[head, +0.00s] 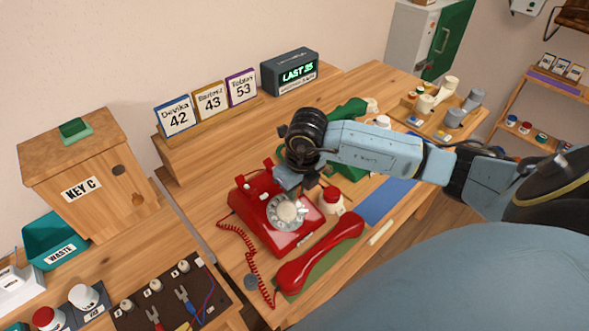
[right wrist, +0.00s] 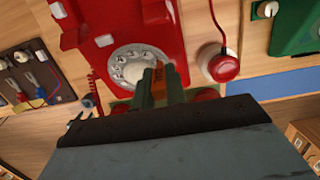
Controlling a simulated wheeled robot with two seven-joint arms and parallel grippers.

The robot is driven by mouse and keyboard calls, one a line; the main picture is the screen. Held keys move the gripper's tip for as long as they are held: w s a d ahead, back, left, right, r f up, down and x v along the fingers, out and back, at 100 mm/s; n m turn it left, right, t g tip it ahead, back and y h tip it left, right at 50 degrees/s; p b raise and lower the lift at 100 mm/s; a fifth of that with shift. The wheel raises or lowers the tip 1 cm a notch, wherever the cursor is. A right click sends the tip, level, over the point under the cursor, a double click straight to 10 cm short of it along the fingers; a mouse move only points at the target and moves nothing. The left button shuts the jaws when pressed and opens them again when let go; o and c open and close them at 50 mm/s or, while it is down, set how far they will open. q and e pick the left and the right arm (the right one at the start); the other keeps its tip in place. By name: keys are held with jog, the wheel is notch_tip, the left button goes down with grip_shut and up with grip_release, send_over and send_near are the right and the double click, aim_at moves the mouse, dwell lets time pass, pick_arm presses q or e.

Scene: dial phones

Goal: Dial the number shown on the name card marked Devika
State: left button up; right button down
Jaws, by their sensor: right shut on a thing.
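The Devika card (head: 176,117) is blue-edged and reads 42. The red dial phone (head: 259,205) stands on the desk, with its pale rotary dial (head: 285,213) facing up; the dial also shows in the right wrist view (right wrist: 127,69). Its red handset (head: 320,254) lies off the cradle on a green mat. My right gripper (right wrist: 160,82) is shut on a slim orange-brown piece (right wrist: 171,84), with the tips at the dial's edge. I cannot tell whether they touch the dial or which hole they are at. My left gripper is not in view.
Cards reading 43 (head: 211,101) and 53 (head: 242,87) stand beside Devika's. A display (head: 290,73) reads LAST 35. A red button (head: 330,198) is right of the phone. A green phone (head: 345,112) is partly behind my arm. A coiled cord (head: 250,262) hangs at the left.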

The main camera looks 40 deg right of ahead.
jog(key=shift+s, duration=0.1)
jog(key=shift+s+d+f, duration=0.15)
jog(key=shift+s+f, duration=0.1)
jog(key=shift+s, duration=0.2)
jog(key=shift+s+f, duration=0.25)
jog(key=shift+s, duration=0.25)
jog(key=shift+s+r+p, duration=0.2)
jog(key=shift+r+p, duration=0.15)
jog(key=shift+r, duration=0.1)
jog(key=shift+s+r+p, duration=0.2)
jog(key=shift+r+p, duration=0.1)
jog(key=shift+r, duration=0.15)
jog(key=shift+w, duration=0.1)
